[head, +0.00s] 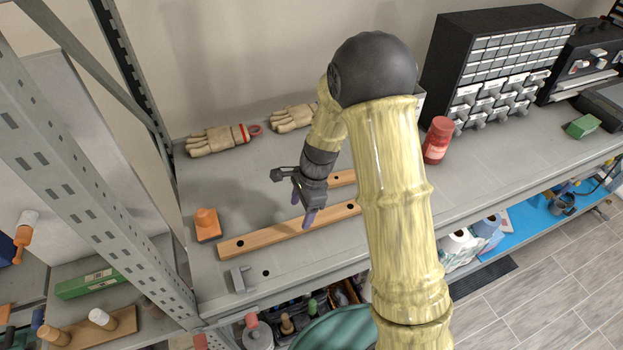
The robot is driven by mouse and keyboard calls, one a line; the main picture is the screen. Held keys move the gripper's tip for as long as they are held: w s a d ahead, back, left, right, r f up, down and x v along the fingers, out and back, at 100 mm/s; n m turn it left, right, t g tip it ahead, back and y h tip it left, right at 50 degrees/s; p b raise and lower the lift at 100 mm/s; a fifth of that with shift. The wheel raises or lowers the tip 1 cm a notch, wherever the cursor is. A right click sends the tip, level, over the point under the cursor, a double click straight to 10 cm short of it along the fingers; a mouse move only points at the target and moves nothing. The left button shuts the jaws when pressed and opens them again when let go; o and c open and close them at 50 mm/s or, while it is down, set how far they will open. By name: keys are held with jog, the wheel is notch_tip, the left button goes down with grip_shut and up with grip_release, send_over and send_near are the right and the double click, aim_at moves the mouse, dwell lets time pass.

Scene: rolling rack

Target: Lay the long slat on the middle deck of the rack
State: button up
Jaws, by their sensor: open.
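A long wooden slat (270,238) with dark holes lies flat on a grey deck (215,285), slanting up to the right. Its right end is hidden behind my arm. A second wooden slat (343,178) lies behind it, partly hidden by my arm. My gripper (303,208) is open, pointing down over the long slat's middle, with its purple fingertips at or just above the slat. I cannot tell whether they touch it. Below, a lower deck with a blue mat (535,222) shows. I cannot tell which deck is the middle one.
An orange block (207,224) stands by the slat's left end, with a grey metal bracket (239,279) in front. Gloves (218,139), a red jar (437,140) and a drawer cabinet (490,70) stand behind and right. A perforated grey upright (90,170) rises at left.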

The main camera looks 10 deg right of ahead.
jog(key=b+v, duration=0.1)
jog(key=v, duration=1.1)
jog(key=shift+b, duration=0.4)
jog(key=shift+d+f, duration=0.1)
jog(key=s+d+f+n+t+h, duration=0.1)
jog(key=s+d+n, duration=0.3)
jog(key=s+n, duration=0.3)
jog(key=s+d+f+n+t+h+b, duration=0.1)
jog(key=s+d+n+t, duration=0.1)
jog(key=s+d+n, duration=0.3)
jog(key=s+n, duration=0.1)
jog(key=n, duration=0.1)
jog(key=shift+s+d+n+h, duration=0.15)
jog(key=shift+s+n+h, duration=0.15)
jog(key=shift+s+n, duration=0.1)
